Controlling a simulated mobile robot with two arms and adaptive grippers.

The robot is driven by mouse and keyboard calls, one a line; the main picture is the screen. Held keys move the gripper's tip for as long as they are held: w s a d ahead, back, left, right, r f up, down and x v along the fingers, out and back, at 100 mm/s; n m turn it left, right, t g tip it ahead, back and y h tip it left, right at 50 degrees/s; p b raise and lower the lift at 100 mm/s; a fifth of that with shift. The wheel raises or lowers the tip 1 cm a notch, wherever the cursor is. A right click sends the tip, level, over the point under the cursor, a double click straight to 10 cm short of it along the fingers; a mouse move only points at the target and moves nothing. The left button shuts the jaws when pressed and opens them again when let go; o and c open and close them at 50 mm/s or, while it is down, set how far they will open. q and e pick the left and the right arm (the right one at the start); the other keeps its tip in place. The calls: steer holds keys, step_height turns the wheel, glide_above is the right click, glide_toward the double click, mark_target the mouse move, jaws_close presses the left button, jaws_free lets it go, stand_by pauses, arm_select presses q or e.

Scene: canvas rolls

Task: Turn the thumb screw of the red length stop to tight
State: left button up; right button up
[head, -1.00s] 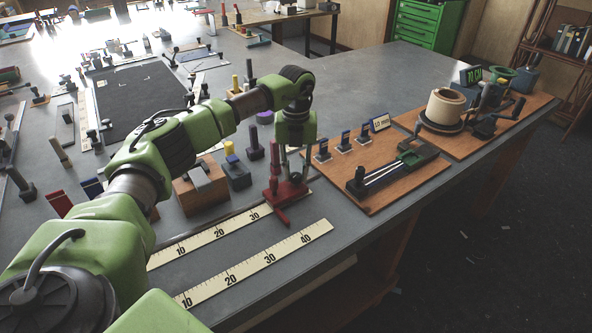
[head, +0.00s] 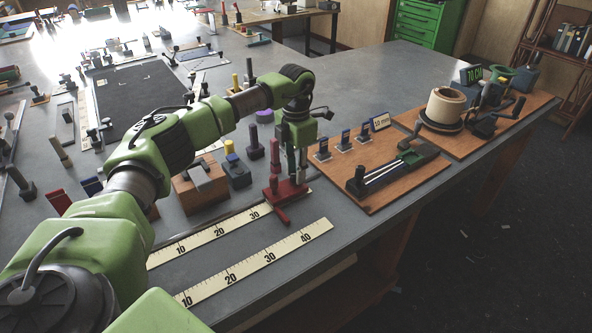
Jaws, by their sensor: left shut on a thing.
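The red length stop (head: 281,195) stands on the bench beside the upper ruler, with a red upright post (head: 274,158) on its left. My left gripper (head: 297,175) points down over the right part of the stop, behind and to the right of the post. It is shut on the stop's thumb screw, which its fingers mostly hide. How tight the screw is cannot be read from this view. My right gripper is not in view.
A wooden board (head: 378,200) with small tools and a 10 mm sign is close on the right. A wooden block (head: 197,187) and a dark-based yellow-topped piece (head: 237,172) stand on the left.

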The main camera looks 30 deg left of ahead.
arm_select(q)
steer(key=m, duration=0.5)
steer(key=shift+m, duration=0.3)
stand_by(0.4)
steer(key=o, duration=1.1)
steer(key=shift+r, duration=0.15)
step_height(320, 180, up, 12)
steer(key=shift+f, duration=0.25)
